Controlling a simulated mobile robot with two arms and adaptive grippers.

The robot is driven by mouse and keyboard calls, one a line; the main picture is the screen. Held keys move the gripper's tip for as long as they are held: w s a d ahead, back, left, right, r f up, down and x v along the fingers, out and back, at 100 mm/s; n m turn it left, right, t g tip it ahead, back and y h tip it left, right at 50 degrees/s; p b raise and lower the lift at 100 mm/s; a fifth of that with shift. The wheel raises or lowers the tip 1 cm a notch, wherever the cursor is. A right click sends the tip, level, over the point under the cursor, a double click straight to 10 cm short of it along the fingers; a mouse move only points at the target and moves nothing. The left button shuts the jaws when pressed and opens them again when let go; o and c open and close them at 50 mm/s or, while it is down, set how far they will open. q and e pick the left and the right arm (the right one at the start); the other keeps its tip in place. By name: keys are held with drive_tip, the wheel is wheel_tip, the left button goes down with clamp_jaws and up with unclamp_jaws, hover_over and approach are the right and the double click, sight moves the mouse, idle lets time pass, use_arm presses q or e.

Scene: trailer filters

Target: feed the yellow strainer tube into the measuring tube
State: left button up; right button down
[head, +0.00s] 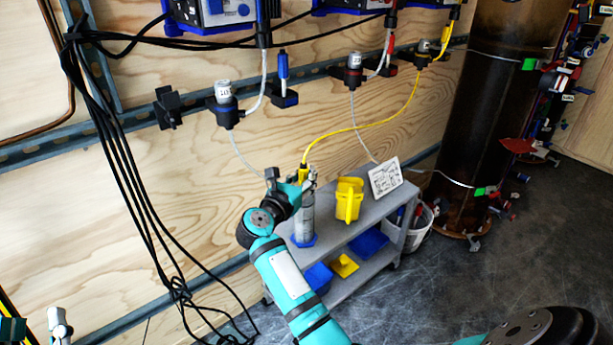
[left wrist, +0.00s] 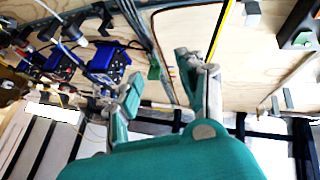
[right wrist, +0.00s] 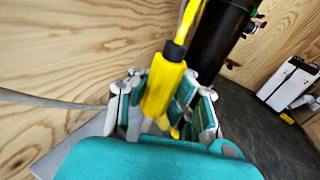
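The yellow strainer tube (head: 303,172) hangs on a yellow cable over the cart. My right gripper (head: 302,184) is around it; the right wrist view shows its yellow body (right wrist: 163,90) upright between the fingers (right wrist: 163,98). The grey measuring tube (head: 308,215) stands upright on a blue base on the cart top, just below and beside this gripper. The strainer's lower end is hidden by the gripper, so I cannot tell whether it is inside the tube. My left gripper (head: 36,328) is at the lower left, far from the cart; its fingers (left wrist: 165,85) are wide apart and empty.
The grey cart (head: 366,214) carries a yellow holder (head: 349,200) and a white card (head: 386,178) right of the tube. Blue and yellow bins sit on its lower shelf. Black cables (head: 130,180) hang at left. A dark column (head: 490,120) and white bucket (head: 416,230) stand right.

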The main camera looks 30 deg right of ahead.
use_arm(q)
drive_tip(key=shift+s+r+t, duration=0.3)
drive_tip(key=shift+r+t, duration=0.1)
drive_tip(key=shift+r, duration=0.1)
use_arm(e)
drive_tip(key=c, duration=2)
unclamp_jaws()
drive_tip(key=shift+f, duration=0.15)
drive_tip(key=o, duration=0.6)
drive_tip(key=shift+o, duration=0.2)
wheel_tip(320, 180, up, 10)
